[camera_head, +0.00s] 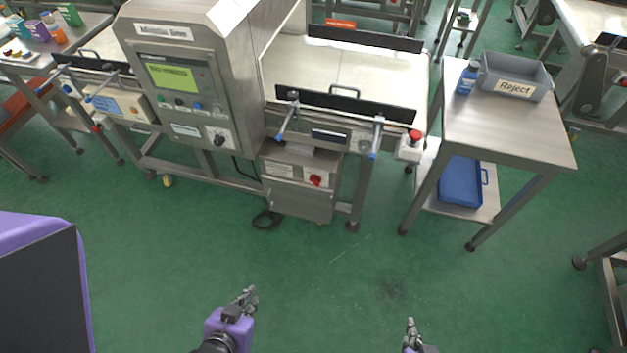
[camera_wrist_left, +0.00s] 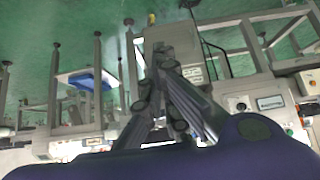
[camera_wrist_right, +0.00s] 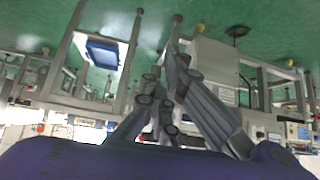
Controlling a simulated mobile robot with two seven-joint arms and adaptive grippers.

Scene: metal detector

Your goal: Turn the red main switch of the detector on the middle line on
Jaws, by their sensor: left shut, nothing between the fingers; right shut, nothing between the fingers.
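The metal detector (camera_head: 172,85) labelled "Middle Line" stands at the upper left in the head view, with a lit green screen (camera_head: 172,77) and a dark rotary knob (camera_head: 216,137) low on its front. A grey box (camera_head: 297,201) under its conveyor carries a red switch (camera_head: 315,180); whether it is on or off I cannot tell. A red push button (camera_head: 415,135) sits at the conveyor's right end. My left gripper (camera_head: 247,294) is shut and empty over the floor, well short of the detector. My right gripper (camera_head: 410,325) is shut and empty, also over the floor.
A steel table (camera_head: 510,135) at the right holds a grey "Reject" bin (camera_head: 514,78) and a blue bottle (camera_head: 468,77); a blue tray (camera_head: 461,182) lies on its lower shelf. A black cable (camera_head: 267,219) lies beside the grey box. Green floor in front is clear.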

